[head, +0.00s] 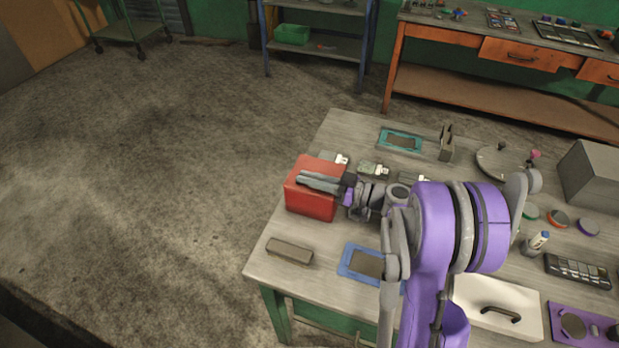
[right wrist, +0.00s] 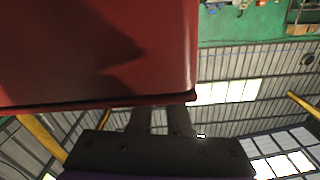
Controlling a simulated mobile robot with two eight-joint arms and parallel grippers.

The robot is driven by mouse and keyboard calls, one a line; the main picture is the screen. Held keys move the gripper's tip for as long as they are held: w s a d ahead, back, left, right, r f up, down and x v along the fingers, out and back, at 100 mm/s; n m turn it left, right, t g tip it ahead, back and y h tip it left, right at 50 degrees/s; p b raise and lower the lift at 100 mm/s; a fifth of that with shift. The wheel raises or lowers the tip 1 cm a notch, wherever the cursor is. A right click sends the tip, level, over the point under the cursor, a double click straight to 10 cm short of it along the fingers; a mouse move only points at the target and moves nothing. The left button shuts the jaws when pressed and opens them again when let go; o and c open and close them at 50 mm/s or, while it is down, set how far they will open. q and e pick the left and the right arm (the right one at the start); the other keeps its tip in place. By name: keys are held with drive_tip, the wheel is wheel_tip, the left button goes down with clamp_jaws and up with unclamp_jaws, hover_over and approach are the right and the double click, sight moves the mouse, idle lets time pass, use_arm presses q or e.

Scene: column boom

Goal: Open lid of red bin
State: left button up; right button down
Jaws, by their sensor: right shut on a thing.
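The red bin (head: 311,203) stands near the left edge of the workbench, left of my right arm. My right gripper (head: 302,182) reaches in from the right, and its grey fingers lie across the bin's upper part, hiding some of it. The right wrist view shows a large red surface (right wrist: 95,50) close above the jaws, with the fingers (right wrist: 158,118) meeting its lower edge. The gripper is shut on the red bin's lid, by the rim. I cannot tell whether the lid is lifted. My left gripper is not in view.
A dark block (head: 289,251) and a blue-framed tray (head: 357,264) lie in front of the bin. Small grey-green items (head: 374,169) and a teal tray (head: 400,139) lie behind. A white board with a handle (head: 497,306) is at right. Open floor lies left.

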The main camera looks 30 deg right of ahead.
drive_tip(key=shift+r, duration=0.15)
drive_tip(key=shift+w+d+r+m+p, duration=0.15)
drive_tip(key=shift+d+r+m, duration=0.05)
drive_tip(key=shift+r+m, duration=0.4)
drive_tip(key=shift+w+d+r+m+p, duration=0.15)
drive_tip(key=shift+r+m, duration=0.3)
drive_tip(key=shift+m, duration=0.15)
drive_tip(key=w+d+r+m, duration=0.1)
drive_tip(key=m, duration=0.1)
drive_tip(key=w+d+r+m, duration=0.1)
drive_tip(key=r+m, duration=0.1)
drive_tip(key=w+d+r+m, duration=0.1)
drive_tip(key=m, duration=0.1)
drive_tip(key=shift+d+r+p, duration=0.15)
drive_tip(key=shift+d+p, duration=0.1)
drive_tip(key=shift+p, duration=0.05)
drive_tip(key=w+d+r+m+b, duration=0.1)
drive_tip(key=w+d+m, duration=0.4)
drive_tip(key=d+m, duration=0.1)
drive_tip(key=shift+w+d+m, duration=0.3)
drive_tip(key=shift+m, duration=0.4)
drive_tip(key=c, duration=0.9)
unclamp_jaws()
